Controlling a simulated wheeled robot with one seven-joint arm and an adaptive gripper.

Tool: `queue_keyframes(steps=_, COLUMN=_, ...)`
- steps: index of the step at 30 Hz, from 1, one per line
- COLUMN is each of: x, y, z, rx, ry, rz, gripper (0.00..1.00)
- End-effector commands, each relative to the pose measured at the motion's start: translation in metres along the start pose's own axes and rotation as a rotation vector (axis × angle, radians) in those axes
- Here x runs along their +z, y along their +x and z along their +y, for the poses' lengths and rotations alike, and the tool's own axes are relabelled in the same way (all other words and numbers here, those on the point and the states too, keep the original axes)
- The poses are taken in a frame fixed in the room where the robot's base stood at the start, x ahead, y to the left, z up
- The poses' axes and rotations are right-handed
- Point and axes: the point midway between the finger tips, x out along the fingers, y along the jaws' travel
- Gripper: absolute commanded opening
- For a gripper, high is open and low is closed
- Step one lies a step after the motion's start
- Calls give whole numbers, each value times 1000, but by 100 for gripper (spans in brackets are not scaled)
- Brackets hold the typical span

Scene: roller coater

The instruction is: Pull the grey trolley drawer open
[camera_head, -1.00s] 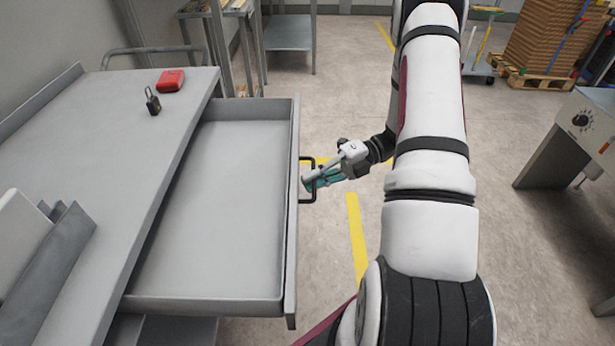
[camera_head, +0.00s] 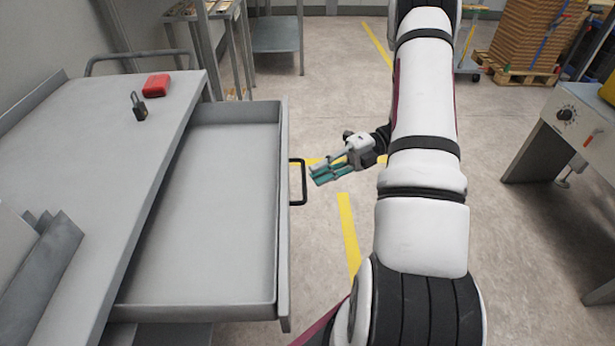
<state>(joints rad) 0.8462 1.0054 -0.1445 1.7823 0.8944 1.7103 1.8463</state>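The grey trolley (camera_head: 95,190) stands at the left. Its drawer (camera_head: 215,200) is pulled out to the right and is empty inside. A black bar handle (camera_head: 303,182) sits on the drawer's front. My gripper (camera_head: 316,178), with teal fingers, is just right of the handle and looks clear of it. The fingers show a small gap between them, and nothing is held.
A grey machine (camera_head: 570,130) stands at the right. A pallet of brown boxes (camera_head: 540,40) is at the back right. The floor beside the drawer is clear.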

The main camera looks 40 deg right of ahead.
Motion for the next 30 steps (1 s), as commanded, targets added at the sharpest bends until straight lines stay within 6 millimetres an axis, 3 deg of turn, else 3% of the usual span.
queue_keyframes(steps=6, x=0, y=-44, z=-1, rx=-2, ry=-1, rz=-3, gripper=18)
queue_keyframes(steps=12, x=0, y=-66, z=0, rx=0, ry=1, rz=-1, gripper=18)
queue_keyframes(steps=30, x=0, y=-71, z=0, rx=0, ry=0, rz=0, gripper=18)
